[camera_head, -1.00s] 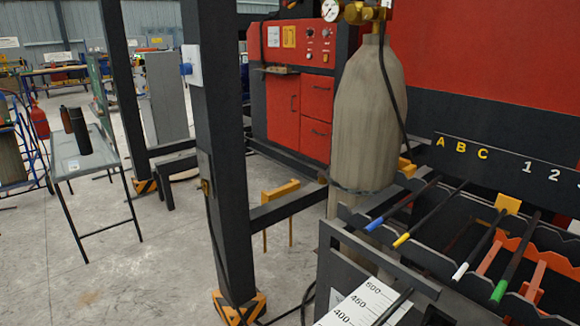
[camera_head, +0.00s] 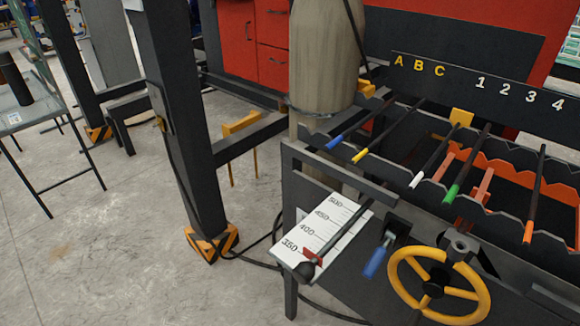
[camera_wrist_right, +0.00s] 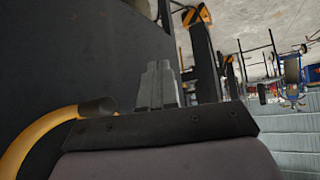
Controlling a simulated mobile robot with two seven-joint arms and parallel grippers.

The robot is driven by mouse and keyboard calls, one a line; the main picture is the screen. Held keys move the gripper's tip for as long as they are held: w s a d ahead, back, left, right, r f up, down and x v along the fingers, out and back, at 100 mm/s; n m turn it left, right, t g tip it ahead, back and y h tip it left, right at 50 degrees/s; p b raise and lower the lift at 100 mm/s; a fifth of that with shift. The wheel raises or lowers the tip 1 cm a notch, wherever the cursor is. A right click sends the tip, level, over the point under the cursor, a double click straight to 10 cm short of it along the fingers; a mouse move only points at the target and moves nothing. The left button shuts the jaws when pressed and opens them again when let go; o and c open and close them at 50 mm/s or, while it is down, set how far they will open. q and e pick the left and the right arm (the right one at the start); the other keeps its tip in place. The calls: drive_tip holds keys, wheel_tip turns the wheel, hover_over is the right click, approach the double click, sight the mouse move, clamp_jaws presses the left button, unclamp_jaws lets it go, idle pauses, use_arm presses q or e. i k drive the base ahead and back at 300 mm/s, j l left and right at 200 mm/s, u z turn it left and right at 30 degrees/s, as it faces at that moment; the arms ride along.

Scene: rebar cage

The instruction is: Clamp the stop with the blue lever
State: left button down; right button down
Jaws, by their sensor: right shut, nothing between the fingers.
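The blue lever (camera_head: 376,259) sits on a black block (camera_head: 397,229) on the machine's front top, right of a white scale plate (camera_head: 325,232). The lever points down and toward the front. A red stop piece (camera_head: 312,257) is on the scale near the 350 mark, beside a dark rod with a round black knob (camera_head: 303,271). Whether the stop is clamped cannot be told. My right gripper (camera_wrist_right: 159,68) shows in the right wrist view, shut with its grey fingers together and empty. Neither gripper shows in the head view.
A yellow handwheel (camera_head: 438,286) stands right of the lever. Behind it, bars with coloured tips, such as a green-tipped bar (camera_head: 467,164), rest on notched racks. A dark post (camera_head: 181,120) and a gas cylinder (camera_head: 325,60) stand left and behind.

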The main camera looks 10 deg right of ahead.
sight(371, 268)
drive_tip(key=k+l+u, duration=0.1)
drive_tip(key=k+l, duration=0.5)
drive_tip(key=k+l+u, duration=0.15)
drive_tip(key=k+l, duration=0.45)
drive_tip(key=k+l+u, duration=0.1)
drive_tip(key=k+l, duration=0.35)
drive_tip(key=k, duration=0.3)
